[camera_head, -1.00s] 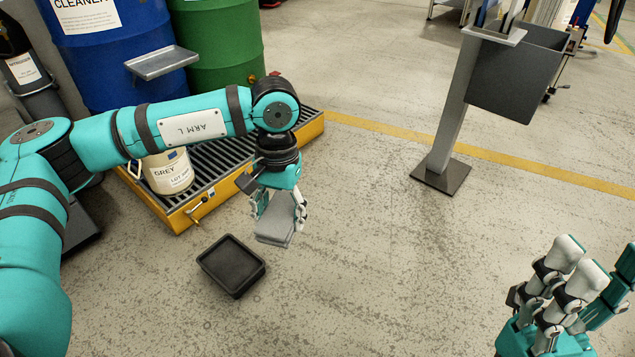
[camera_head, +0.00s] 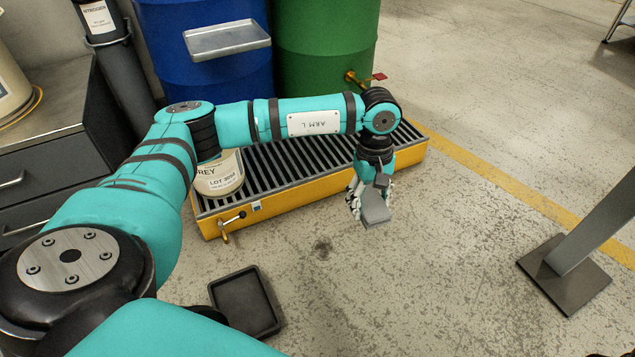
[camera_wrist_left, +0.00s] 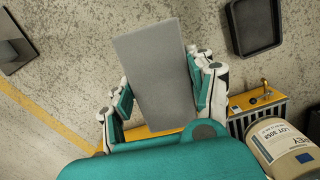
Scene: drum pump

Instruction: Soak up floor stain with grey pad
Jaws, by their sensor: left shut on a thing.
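My left gripper (camera_head: 367,198) is shut on the grey pad (camera_head: 376,217) and holds it above the floor, in front of the yellow spill pallet. In the left wrist view the pad (camera_wrist_left: 155,75) sits between the two fingers of the gripper (camera_wrist_left: 165,95). A small dark stain (camera_head: 322,249) shows on the concrete floor in the head view, to the left of the pad and nearer to me. The pad is apart from the stain. My right gripper is not in view.
A black tray (camera_head: 246,302) lies on the floor left of the stain. A post's dark base plate (camera_head: 563,275) stands at right. The floor between is clear.

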